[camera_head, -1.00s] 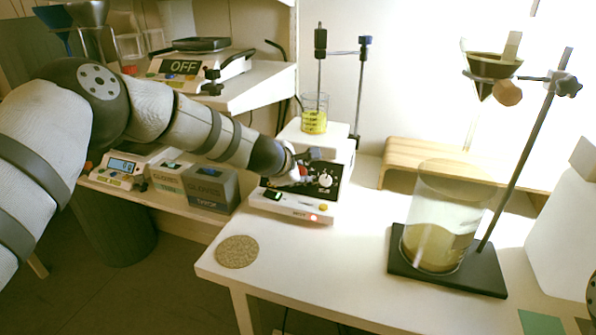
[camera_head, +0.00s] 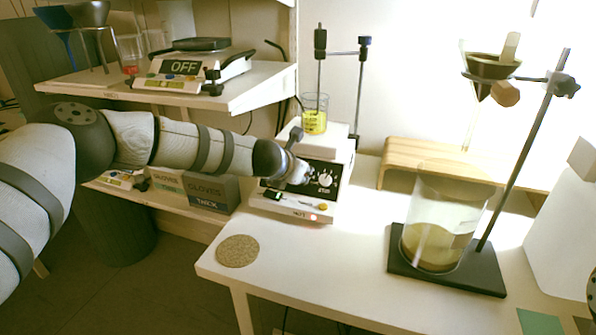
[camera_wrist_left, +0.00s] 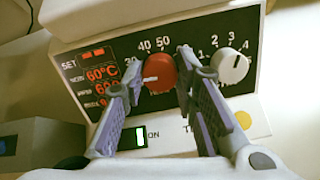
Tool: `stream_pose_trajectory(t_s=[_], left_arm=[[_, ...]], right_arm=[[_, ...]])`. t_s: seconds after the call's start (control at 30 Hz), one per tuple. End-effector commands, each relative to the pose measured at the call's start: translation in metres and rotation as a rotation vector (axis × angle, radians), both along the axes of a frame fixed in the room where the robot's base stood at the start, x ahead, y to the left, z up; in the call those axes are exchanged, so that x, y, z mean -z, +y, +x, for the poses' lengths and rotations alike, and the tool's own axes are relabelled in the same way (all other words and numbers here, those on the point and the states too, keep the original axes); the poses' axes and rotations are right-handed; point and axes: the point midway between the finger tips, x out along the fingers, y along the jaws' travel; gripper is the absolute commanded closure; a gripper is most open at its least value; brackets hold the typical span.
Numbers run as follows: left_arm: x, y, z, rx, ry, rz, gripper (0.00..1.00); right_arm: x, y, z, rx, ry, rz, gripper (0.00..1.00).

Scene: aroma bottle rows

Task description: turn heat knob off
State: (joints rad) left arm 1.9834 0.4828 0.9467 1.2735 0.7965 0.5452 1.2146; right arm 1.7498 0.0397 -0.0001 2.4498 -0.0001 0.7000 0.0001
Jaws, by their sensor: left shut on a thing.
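The hotplate stirrer (camera_head: 318,205) stands on the white table with its dark control panel facing me. In the left wrist view its red knob (camera_wrist_left: 160,76) sits between the 30–50 marks, with a white knob (camera_wrist_left: 230,66) to its right. My left gripper (camera_head: 301,172) is at the panel. In the left wrist view its fingers (camera_wrist_left: 160,62) are shut on the red knob, one on each side. The green switch (camera_wrist_left: 139,138) is marked ON. My gripper hides the red knob in the head view.
A beaker with yellow liquid (camera_head: 314,122) stands on the hotplate's top. A clamp stand (camera_head: 360,95) rises behind. Glove boxes (camera_head: 212,192) are on the lower shelf at left. A large beaker (camera_head: 437,225) stands on a black base at right. The table's front middle is clear.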

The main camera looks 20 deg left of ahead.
Motion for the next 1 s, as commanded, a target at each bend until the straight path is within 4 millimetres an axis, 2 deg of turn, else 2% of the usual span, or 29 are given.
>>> stream_pose_trajectory(t_s=[0.4, 1.0], left_arm=[[-0.0013, 0.0000, 0.0005, -0.122, 0.002, -0.148, 1.00], [-0.0018, 0.0000, 0.0008, -0.143, 0.003, -0.173, 1.00]], right_arm=[[-0.0008, 0.0000, 0.0007, 0.000, -0.003, 0.000, 0.60], [-0.0008, 0.0000, 0.0008, 0.000, -0.003, 0.000, 0.60]])
